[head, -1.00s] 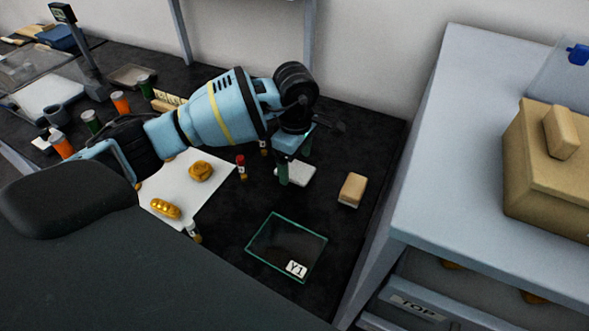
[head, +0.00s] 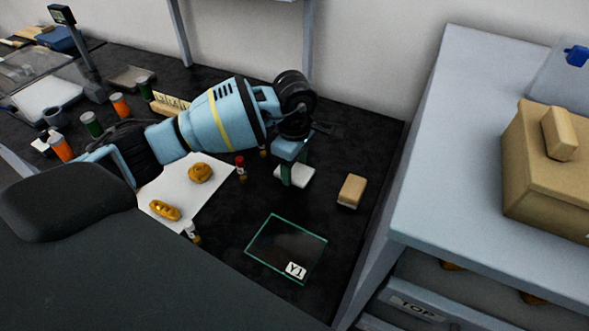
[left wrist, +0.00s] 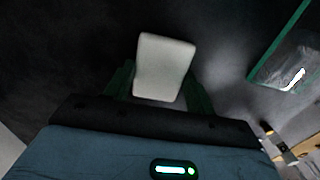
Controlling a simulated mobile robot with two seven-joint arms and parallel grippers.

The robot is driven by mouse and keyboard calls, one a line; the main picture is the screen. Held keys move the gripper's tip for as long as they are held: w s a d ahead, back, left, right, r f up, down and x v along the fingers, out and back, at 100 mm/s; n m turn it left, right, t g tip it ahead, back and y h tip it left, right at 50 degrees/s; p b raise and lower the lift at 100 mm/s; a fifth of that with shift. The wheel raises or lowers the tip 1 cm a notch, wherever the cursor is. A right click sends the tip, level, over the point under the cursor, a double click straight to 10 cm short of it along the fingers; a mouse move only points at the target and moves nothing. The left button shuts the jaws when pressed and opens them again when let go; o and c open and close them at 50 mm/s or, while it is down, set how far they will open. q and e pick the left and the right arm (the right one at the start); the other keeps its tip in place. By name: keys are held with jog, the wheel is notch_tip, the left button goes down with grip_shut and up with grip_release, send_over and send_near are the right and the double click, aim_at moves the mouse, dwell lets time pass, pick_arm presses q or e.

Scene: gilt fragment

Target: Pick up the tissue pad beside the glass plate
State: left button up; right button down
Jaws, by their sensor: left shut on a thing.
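The white tissue pad (head: 300,178) lies on the black bench behind the glass plate (head: 286,250), which has green edges and a "Y1" label. My left gripper (head: 294,177) points down over the pad, with its green fingers on either side of it. In the left wrist view the pad (left wrist: 164,68) sits between the two fingers (left wrist: 160,88), and the gripper is shut on it. The plate's corner (left wrist: 285,62) shows at the right of that view. I cannot tell whether the pad is clear of the bench. My right gripper is not in view.
A tan block (head: 352,190) stands right of the pad. A red-capped vial (head: 241,167) stands to the left. Gold pieces lie on a white sheet (head: 208,205). A grey cabinet (head: 470,130) rises at right. Bare bench lies between pad and plate.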

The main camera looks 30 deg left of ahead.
aim_at(293, 173)
pick_arm(q)
jog(key=shift+r, duration=0.45)
jog(key=r, duration=0.2)
jog(key=shift+s+d+r, duration=0.1)
jog(key=shift+s+r, duration=0.25)
jog(key=shift+s, duration=0.05)
jog(key=s+d, duration=0.1)
jog(key=s, duration=0.3)
jog(key=s+d, duration=0.1)
jog(key=s, duration=0.3)
jog(key=s+d+r, duration=0.1)
jog(key=s+d, duration=0.1)
jog(key=s, duration=0.3)
jog(key=shift+d+r+b, duration=0.1)
jog(key=shift+b, duration=0.3)
jog(key=shift+s+d+r, duration=0.1)
jog(key=shift+s+d, duration=0.15)
jog(key=shift+s, duration=0.45)
